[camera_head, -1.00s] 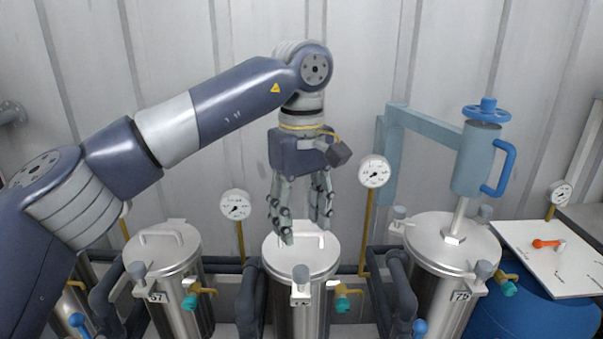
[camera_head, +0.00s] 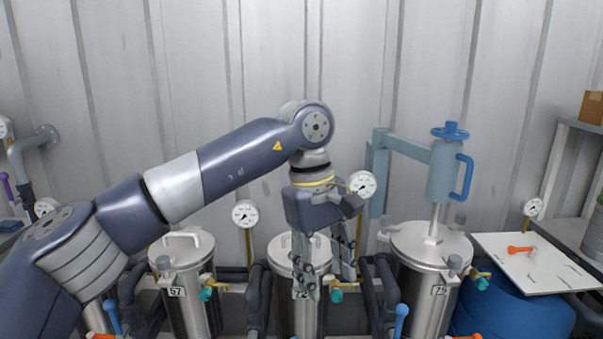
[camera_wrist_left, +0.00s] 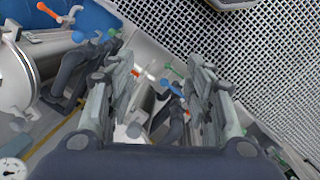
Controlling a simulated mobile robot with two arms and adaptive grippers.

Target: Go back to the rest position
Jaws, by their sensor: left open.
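My left gripper (camera_head: 327,278) is in the middle of the head view, pointing down with its fingers apart and nothing between them. It hangs in front of the middle vessel, number 72 (camera_head: 284,262), and hides part of its lid and front. In the left wrist view the two fingers of the gripper (camera_wrist_left: 160,85) stand apart, with pipes and valve handles visible beyond them. My right gripper is not in either view.
Vessel 57 (camera_head: 180,255) stands to the left and vessel 75 (camera_head: 425,248) to the right, under a blue lifting arm (camera_head: 378,165). Gauges (camera_head: 245,213) rise behind. A white board (camera_head: 540,268) rests on a blue barrel (camera_head: 510,308). Grating floor (camera_wrist_left: 250,60) shows in the wrist view.

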